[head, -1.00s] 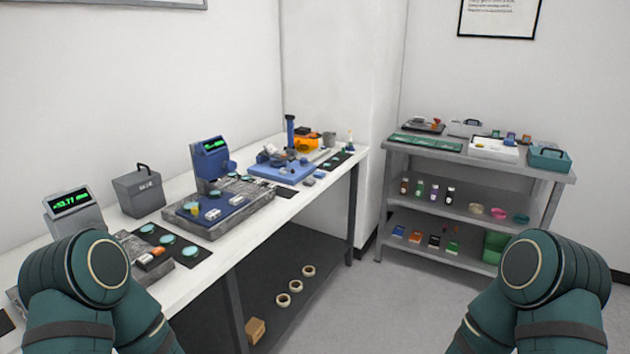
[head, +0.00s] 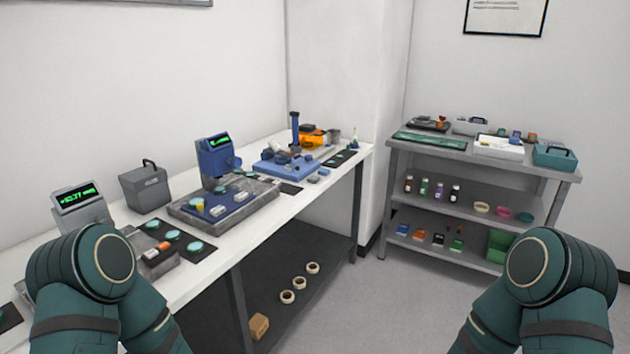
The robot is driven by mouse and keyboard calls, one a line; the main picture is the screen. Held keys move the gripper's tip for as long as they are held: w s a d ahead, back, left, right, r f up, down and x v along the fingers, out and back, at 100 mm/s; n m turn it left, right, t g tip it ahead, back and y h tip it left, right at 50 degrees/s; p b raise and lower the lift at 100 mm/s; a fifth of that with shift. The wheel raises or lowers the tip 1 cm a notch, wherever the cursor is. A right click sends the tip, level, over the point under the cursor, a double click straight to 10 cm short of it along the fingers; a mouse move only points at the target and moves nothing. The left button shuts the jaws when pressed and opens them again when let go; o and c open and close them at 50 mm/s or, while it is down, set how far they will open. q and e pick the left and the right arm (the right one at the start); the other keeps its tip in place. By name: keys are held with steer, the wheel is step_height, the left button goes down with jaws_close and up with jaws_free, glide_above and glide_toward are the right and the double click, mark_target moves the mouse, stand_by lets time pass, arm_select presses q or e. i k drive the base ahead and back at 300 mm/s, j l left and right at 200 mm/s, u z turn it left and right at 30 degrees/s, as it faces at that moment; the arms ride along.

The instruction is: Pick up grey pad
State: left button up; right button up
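I cannot single out a grey pad with certainty; the small items on the bench and rack are too small to tell. The long white workbench (head: 268,219) runs along the left wall and carries the instruments. A grey rack (head: 405,147) stands at the back right with small items on its top and shelves. Both my arms show at the bottom corners, but neither gripper is in view.
On the bench are a grey case (head: 146,190), a blue display unit (head: 217,158) on a grey slab and a blue fixture (head: 282,168). A teal box (head: 554,157) sits on the rack. Grey floor (head: 345,310) between bench and rack is clear.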

mark_target(312, 179)
steer(key=i+l, duration=0.15)
steer(key=i, duration=0.4)
steer(key=i+l+z, duration=0.1)
steer(key=i, duration=0.45)
